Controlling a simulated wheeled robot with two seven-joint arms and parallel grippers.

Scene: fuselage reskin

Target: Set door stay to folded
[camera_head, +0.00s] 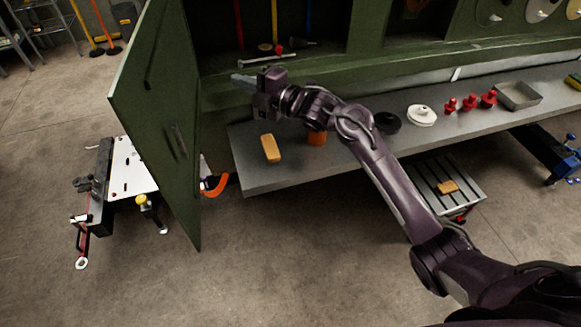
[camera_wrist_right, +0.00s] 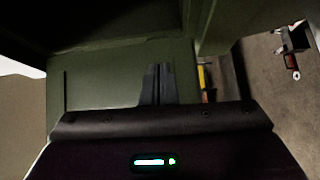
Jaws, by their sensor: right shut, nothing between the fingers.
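The green door (camera_head: 150,110) stands swung open at the left of the green fuselage section. A thin pale bar (camera_head: 267,60) lies at the lower edge of the opening beside the door; it may be the door stay, but I cannot tell for sure. My right gripper (camera_head: 238,79) is in front of the opening, just below this bar, with its fingers pointing left toward the door. Its fingers (camera_wrist_right: 157,84) are shut together and empty, in front of a green panel in the right wrist view. My left gripper is not in view.
A grey shelf (camera_head: 262,181) below my right arm bears an orange block (camera_head: 270,148), a black disc (camera_head: 387,122), a white round part (camera_head: 421,115), red knobs (camera_head: 469,103) and a grey tray (camera_head: 518,96). A white-topped cart (camera_head: 130,165) stands behind the door.

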